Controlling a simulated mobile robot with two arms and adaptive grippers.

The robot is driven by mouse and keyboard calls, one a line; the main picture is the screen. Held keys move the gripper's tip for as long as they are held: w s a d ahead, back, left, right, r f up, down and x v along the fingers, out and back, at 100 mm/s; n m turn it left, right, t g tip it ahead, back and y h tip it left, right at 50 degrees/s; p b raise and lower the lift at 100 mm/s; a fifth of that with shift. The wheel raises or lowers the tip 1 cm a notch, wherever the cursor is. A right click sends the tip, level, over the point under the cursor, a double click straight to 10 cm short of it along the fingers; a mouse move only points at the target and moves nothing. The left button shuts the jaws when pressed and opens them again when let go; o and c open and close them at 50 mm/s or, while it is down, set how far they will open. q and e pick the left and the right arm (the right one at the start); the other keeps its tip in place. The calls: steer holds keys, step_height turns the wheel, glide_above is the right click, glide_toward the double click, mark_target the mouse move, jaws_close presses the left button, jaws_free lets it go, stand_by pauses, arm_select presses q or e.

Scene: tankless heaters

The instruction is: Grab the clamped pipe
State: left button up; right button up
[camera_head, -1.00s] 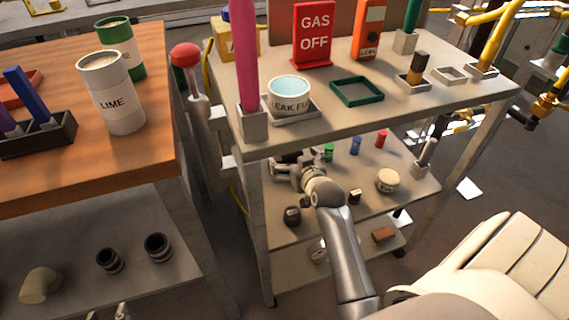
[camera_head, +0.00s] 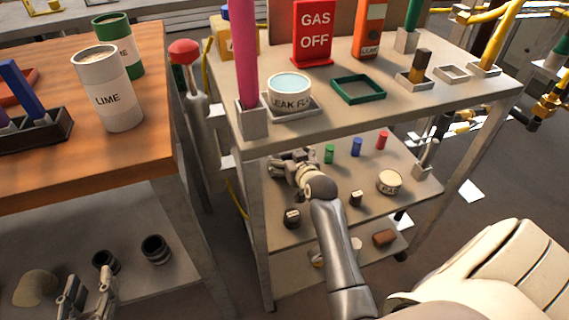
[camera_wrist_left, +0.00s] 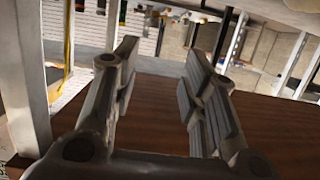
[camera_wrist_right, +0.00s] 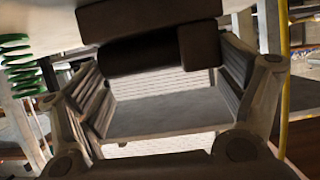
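A dark brown cylinder with a block at its right end (camera_wrist_right: 150,55), possibly the clamped pipe, shows at the top middle of the right wrist view. A second dark bar (camera_wrist_right: 150,14) lies above it. My right gripper (camera_head: 280,163) is under the cart's top shelf at its left end. In the right wrist view its fingers (camera_wrist_right: 165,95) are wide apart on either side of the cylinder, with no clear contact. The pipe is hidden in the head view. My left gripper (camera_head: 87,285) is at the lower left, in front of the wooden table's lower shelf, open and empty (camera_wrist_left: 160,90).
The cart's top shelf (camera_head: 360,125) hangs over my right gripper. Green, blue and red small cylinders (camera_head: 357,147) and a round tin (camera_head: 389,181) stand on its middle shelf. Black fittings (camera_head: 155,249) lie below the wooden table (camera_head: 150,165).

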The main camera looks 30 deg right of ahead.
steer(key=c, duration=0.9)
steer(key=shift+r, duration=0.2)
steer(key=shift+c, duration=0.7)
steer(key=shift+w, duration=0.1)
steer(key=shift+r, duration=0.1)
